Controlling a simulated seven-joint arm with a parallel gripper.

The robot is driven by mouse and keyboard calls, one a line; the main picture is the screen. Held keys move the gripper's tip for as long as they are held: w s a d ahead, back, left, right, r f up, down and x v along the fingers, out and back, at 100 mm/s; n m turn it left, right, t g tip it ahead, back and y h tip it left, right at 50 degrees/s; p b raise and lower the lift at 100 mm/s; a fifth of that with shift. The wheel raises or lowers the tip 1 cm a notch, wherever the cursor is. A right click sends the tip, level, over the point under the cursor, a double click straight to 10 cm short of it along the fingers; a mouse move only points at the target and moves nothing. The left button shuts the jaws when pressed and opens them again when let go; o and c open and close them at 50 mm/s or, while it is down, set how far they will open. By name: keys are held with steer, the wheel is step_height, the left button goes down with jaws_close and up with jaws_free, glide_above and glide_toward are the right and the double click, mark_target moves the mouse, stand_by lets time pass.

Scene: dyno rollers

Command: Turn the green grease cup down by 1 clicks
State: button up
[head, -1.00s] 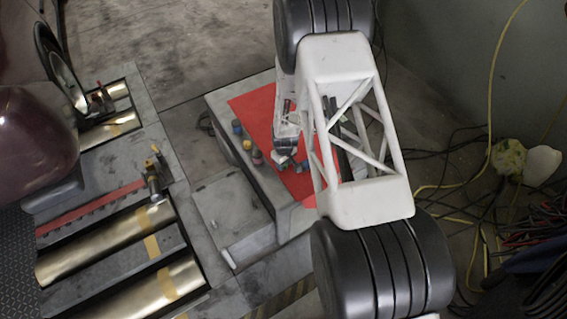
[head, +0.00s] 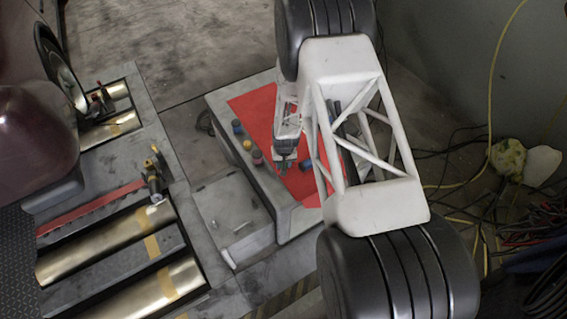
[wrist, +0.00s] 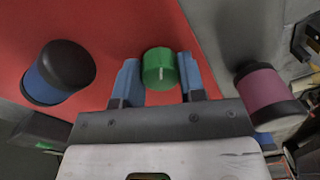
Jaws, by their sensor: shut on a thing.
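The green grease cup (wrist: 158,68) shows in the wrist view, with a short pale mark on its top face. My gripper (wrist: 159,75) has its two blue fingers on either side of the cup and is shut on it. In the head view my gripper (head: 285,166) is down at the front part of the grey bench, by the edge of the red mat. The green cup cannot be made out clearly there, behind the gripper.
A blue cup with black ends (wrist: 58,73) stands left of the green one in the wrist view, and a pink cup (wrist: 268,90) right. The grey bench (head: 262,195) carries the red mat (head: 254,108). Metal rollers (head: 125,284) and a dark red car (head: 38,130) are at left.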

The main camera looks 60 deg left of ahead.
steer(key=shift+m, duration=0.5)
steer(key=o, duration=0.9)
steer(key=shift+r, duration=0.15)
steer(key=shift+r, duration=3.75)
steer(key=shift+w+d+r, duration=0.1)
steer(key=shift+w, duration=0.05)
